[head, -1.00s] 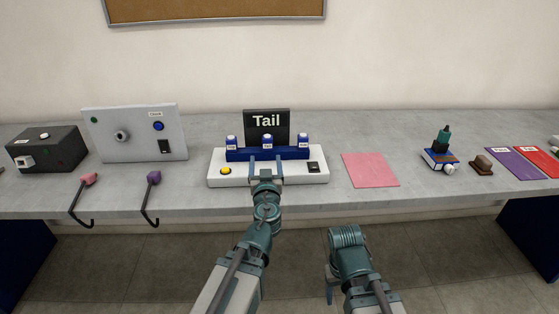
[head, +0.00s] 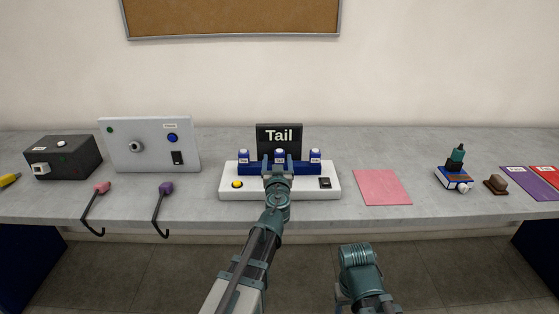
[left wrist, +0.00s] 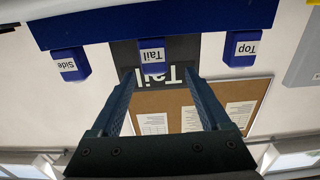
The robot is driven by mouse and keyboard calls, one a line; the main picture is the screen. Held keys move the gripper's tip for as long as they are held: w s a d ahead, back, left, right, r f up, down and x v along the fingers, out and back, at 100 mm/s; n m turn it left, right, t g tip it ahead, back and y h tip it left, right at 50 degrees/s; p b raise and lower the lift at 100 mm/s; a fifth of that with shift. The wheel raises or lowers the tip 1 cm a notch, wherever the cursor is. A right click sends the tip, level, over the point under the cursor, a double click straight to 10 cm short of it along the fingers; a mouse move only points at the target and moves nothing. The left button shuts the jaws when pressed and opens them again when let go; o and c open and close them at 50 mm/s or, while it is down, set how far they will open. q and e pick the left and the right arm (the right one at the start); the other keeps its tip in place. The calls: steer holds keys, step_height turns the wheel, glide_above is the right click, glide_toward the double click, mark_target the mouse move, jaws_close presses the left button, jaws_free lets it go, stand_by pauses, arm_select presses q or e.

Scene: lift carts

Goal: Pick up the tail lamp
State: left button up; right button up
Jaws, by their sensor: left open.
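The tail lamp (head: 279,156) is the small blue block with a white label in the middle of a blue rack (head: 298,168), in front of a black "Tail" sign (head: 293,138). In the left wrist view, which is upside down, the tail lamp (left wrist: 152,62) reads "Tail". My left gripper (head: 278,168) is open just in front of it. Its fingers (left wrist: 158,84) point at the lamp's area, one each side in the picture; contact cannot be told. My right gripper (head: 345,296) hangs low in front of the table, its jaws unclear.
The "Side" lamp (left wrist: 69,65) and "Top" lamp (left wrist: 243,50) flank the tail lamp. The rack sits on a white base (head: 258,188) with a yellow button (head: 237,184) and black switch (head: 325,183).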

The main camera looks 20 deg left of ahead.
mark_target(280, 154)
arm_select(q)
steer(key=x, duration=0.4)
steer(key=shift+w+d+r, duration=0.15)
steer(key=shift+w+d, duration=0.2)
steer(key=shift+w+a, duration=0.15)
steer(key=shift+w, duration=0.2)
steer(key=shift+c, duration=0.3)
jaws_close()
